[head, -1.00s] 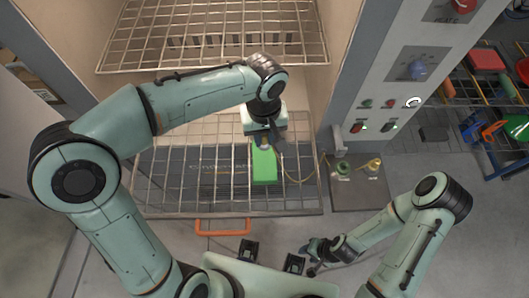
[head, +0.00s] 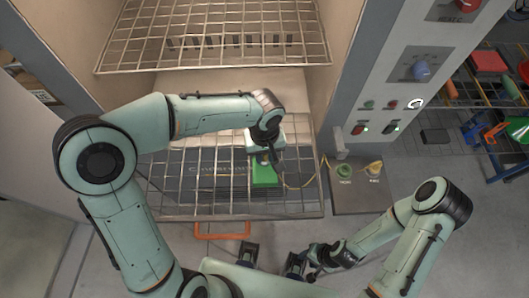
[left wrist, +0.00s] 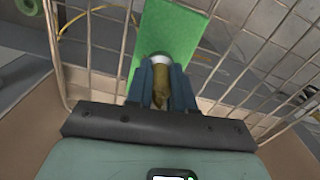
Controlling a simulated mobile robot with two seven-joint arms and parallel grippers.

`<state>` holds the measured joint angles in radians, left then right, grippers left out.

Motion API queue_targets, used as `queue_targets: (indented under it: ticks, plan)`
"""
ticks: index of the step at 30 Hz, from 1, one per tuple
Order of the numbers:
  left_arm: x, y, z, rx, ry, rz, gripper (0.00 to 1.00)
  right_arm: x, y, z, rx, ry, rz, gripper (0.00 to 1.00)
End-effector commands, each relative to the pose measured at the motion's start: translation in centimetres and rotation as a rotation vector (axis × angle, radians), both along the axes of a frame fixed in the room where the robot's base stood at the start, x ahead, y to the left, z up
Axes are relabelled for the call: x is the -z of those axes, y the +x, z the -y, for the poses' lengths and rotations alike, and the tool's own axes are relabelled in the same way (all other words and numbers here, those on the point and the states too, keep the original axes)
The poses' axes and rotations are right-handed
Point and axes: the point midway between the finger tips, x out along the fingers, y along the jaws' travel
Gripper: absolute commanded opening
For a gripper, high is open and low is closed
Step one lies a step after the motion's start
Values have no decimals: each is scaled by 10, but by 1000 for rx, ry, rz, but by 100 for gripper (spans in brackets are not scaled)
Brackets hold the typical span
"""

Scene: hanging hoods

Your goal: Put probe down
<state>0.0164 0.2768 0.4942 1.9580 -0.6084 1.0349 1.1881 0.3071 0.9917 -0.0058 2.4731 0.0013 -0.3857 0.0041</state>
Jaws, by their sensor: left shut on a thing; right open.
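My left gripper (head: 264,157) is over the lower wire rack (head: 190,210), at the far end of a green block (head: 265,176). In the left wrist view its blue fingers (left wrist: 161,88) are shut on a brass-coloured probe (left wrist: 160,95) with a white collar. The green block (left wrist: 168,35) lies just beyond the probe's collar; I cannot tell whether they touch. In the head view the probe is mostly hidden by the gripper. My right gripper (head: 312,258) is open, low at the front and away from the rack.
An upper wire rack (head: 215,50) hangs above and behind. An orange handle (head: 222,232) sticks out at the lower rack's front. A thin yellowish cable (head: 300,186) runs right of the block.

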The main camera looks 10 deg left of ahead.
Motion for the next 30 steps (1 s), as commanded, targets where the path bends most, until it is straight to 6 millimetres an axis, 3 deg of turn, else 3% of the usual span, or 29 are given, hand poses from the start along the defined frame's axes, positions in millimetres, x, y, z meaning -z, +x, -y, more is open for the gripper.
queue_targets:
  ticks: [2, 3, 5, 17, 30]
  plan:
    - [4, 0, 0, 0, 0, 0, 0, 4, -2, 0, 0, 0, -2, 43]
    - [3, 0, 0, -1, 1, -1, 32, 3, -1, 0, 0, -1, -2, 43]
    - [3, 0, 0, -1, 1, -1, 48, 3, -1, 0, 1, 0, -1, 43]
    - [-5, 1, 0, 0, 1, 2, 48, -2, 1, 0, 0, 0, 1, 43]
    - [-93, 1, 0, -1, -1, 4, 48, -14, 7, 0, 0, 0, 8, 43]
